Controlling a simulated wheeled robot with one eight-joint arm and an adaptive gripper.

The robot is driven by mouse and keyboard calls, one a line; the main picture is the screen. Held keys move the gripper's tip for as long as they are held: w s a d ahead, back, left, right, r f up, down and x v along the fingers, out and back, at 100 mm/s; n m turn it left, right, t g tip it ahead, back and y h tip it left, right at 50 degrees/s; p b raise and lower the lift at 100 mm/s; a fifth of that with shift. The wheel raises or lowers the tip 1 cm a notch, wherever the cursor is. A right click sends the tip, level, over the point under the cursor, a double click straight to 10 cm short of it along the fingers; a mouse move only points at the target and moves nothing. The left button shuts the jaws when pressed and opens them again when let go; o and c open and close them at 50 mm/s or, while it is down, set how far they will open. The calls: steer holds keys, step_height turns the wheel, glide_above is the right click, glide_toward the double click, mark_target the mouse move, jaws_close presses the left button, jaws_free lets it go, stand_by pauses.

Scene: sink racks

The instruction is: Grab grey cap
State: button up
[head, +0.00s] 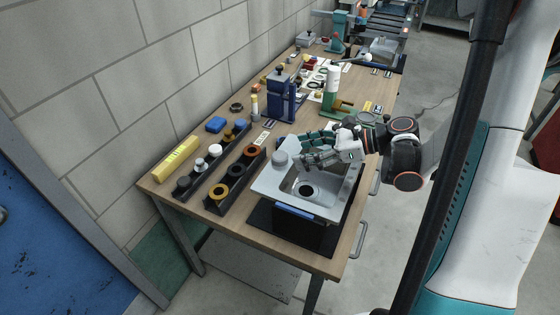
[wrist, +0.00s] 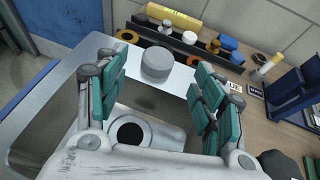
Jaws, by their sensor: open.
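A round grey cap (head: 280,158) sits on the rim of the light grey sink (head: 265,184), at its back left corner. In the wrist view the grey cap (wrist: 157,63) lies ahead, between the lines of the two teal-padded fingers. My gripper (head: 318,150) is open and empty above the sink, to the right of the cap and apart from it. The open fingers show at both sides in the wrist view (wrist: 160,82).
Two black racks (head: 221,166) hold several small caps and rings left of the sink. A yellow block (head: 176,159) lies by the wall. A blue fixture (head: 282,99) and a green-and-white stand (head: 331,92) stand farther back on the wooden bench.

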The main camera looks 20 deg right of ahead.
mark_target(283, 156)
steer(key=shift+b+x, duration=1)
steer(key=shift+x, duration=1.65)
steer(key=shift+o, duration=0.3)
steer(key=shift+s+f, duration=0.1)
steer(key=shift+f, duration=0.1)
